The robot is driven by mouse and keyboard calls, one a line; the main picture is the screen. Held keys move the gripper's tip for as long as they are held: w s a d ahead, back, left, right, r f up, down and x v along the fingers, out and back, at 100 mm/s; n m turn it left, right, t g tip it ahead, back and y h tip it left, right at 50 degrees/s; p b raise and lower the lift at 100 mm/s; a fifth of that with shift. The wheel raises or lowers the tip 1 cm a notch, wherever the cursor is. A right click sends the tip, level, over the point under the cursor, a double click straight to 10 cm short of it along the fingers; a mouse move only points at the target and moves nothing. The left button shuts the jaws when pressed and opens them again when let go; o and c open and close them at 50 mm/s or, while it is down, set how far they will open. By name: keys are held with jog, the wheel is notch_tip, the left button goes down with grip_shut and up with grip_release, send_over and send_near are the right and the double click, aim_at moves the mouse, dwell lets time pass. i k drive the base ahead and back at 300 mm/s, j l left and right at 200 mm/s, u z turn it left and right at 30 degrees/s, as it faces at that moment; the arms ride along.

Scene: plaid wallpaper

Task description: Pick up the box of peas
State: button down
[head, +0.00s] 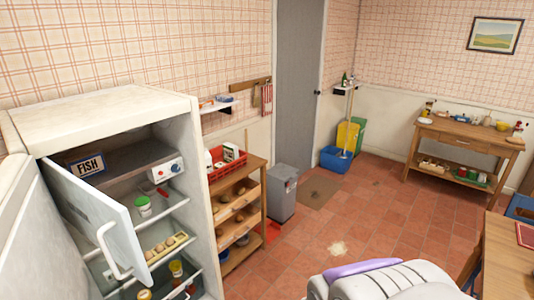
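I cannot make out a box of peas in the head view. The white fridge (100,112) stands at the left. Its small inner freezer door (95,215) and its large outer door (25,240) are both swung open. A blue and white box (88,166) marked FISH shows at the freezer compartment, above the inner door's top edge. The inner door hides part of the compartment and the shelves. My gripper is not in view.
Fridge shelves hold a green-lidded tub (143,206) and eggs. A wooden rack (238,210), grey bin (283,192) and blue bucket (336,160) line the wall. A side table (464,136) stands at the back right, another table (505,262) at the right. The tiled floor between is mostly clear.

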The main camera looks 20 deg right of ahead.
aim_at(230, 151)
jog(key=i+l+z, duration=0.15)
jog(key=i+l, duration=0.2)
jog(key=i, duration=0.6)
jog(key=i+l+z, duration=0.15)
jog(key=i, duration=0.85)
jog(key=i+l+z, duration=0.15)
jog(key=i, duration=0.85)
